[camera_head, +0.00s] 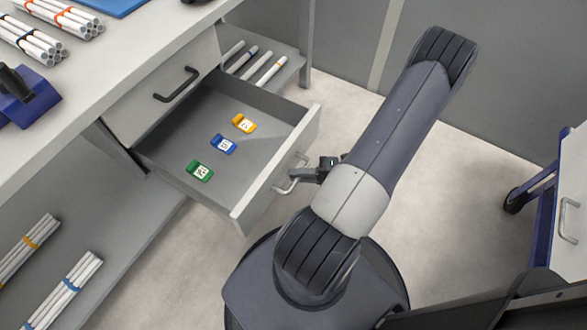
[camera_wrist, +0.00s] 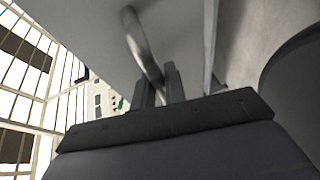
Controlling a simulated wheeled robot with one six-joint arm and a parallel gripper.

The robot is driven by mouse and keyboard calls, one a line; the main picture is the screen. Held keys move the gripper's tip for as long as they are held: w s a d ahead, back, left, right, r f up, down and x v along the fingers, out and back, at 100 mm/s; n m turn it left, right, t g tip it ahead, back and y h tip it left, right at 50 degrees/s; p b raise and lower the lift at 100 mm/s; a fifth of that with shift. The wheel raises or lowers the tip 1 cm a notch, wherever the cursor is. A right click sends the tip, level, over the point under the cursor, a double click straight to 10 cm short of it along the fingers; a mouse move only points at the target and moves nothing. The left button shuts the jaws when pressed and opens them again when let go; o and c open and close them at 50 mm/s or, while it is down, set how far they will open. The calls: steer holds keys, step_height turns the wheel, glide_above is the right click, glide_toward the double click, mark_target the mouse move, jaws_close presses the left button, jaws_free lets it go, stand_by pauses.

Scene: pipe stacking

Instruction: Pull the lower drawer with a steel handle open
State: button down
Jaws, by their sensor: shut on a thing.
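The lower drawer (camera_head: 272,183) stands pulled out from under the workbench, its open inside showing in the head view. Its steel handle (camera_head: 291,174) is a bent bar on the drawer front. My gripper (camera_head: 325,169) is at that handle and shut on it. In the wrist view the two fingers of my gripper (camera_wrist: 161,87) stand on either side of the steel handle (camera_wrist: 142,45), in front of the grey drawer front (camera_wrist: 85,30). Inside the drawer lie a yellow tag (camera_head: 244,124), a blue tag (camera_head: 223,144) and a green tag (camera_head: 200,171).
An upper drawer with a black handle (camera_head: 176,85) is shut above. The bench top (camera_head: 110,75) holds pipe bundles and a blue tool (camera_head: 24,98). Pipes lie on shelves below and behind. A blue-framed cart (camera_head: 571,200) stands at right. Floor between is clear.

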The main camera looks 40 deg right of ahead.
steer(key=c, duration=1.5)
jaws_free()
steer(key=shift+o, duration=0.2)
steer(key=shift+d, duration=0.1)
steer(key=p+v, duration=0.1)
steer(key=v, duration=0.9)
steer(key=shift+s+d+p, duration=0.25)
steer(key=shift+s+p, duration=0.1)
steer(key=shift+p, duration=0.05)
steer(key=b+x, duration=0.2)
steer(key=x, duration=0.9)
steer(key=shift+w+a+r, duration=0.1)
steer(key=shift+w+a, duration=0.05)
steer(key=shift+w, duration=0.3)
steer(key=shift+s+r, duration=0.1)
